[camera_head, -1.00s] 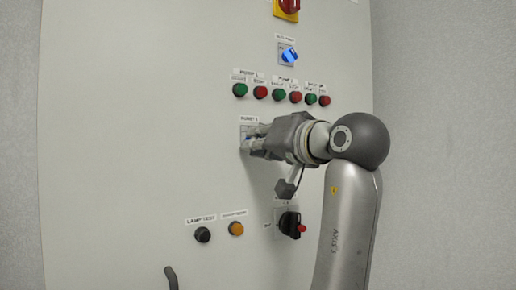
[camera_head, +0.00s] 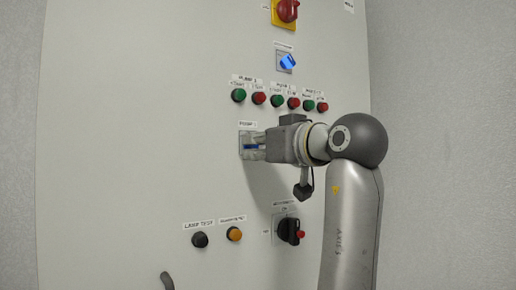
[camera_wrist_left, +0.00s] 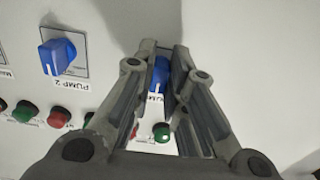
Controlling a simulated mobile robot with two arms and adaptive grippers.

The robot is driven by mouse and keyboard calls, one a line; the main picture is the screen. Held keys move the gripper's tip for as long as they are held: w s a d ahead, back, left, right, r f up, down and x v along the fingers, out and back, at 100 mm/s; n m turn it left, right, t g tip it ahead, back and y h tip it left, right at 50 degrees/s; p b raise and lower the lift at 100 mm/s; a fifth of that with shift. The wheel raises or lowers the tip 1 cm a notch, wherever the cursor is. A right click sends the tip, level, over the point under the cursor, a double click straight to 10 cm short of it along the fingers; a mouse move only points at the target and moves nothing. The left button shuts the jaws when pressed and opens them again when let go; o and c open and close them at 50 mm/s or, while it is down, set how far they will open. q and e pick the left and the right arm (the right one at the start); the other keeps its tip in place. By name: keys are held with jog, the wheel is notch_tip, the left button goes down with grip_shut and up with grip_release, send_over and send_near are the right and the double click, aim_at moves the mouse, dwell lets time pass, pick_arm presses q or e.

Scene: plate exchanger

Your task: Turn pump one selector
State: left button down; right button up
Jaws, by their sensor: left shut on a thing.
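The pump one selector is a blue knob (camera_head: 251,147) on a square plate under a small label on the light panel. My left gripper (camera_head: 256,146) is at the panel with its fingers around the knob, shut on it. In the head view the blue part shows as a roughly level bar between the fingers. In the left wrist view the blue knob (camera_wrist_left: 160,76) sits between the two fingers (camera_wrist_left: 162,70), partly hidden by them. My right gripper is not in view.
A second blue selector (camera_wrist_left: 58,56), labelled PUMP 2, is beside the gripper in the wrist view. Above the gripper are green and red buttons (camera_head: 277,101), a blue selector (camera_head: 287,62) and a red-yellow switch (camera_head: 287,10). Below are a black switch (camera_head: 289,231) and lamp-test button (camera_head: 200,240).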

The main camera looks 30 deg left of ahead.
pick_arm(q)
jog(key=c, duration=1.5)
grip_release()
jog(key=shift+w+a, duration=0.1)
jog(key=shift+o, duration=0.2)
jog(key=v, duration=1.2)
jog(key=shift+f, duration=0.1)
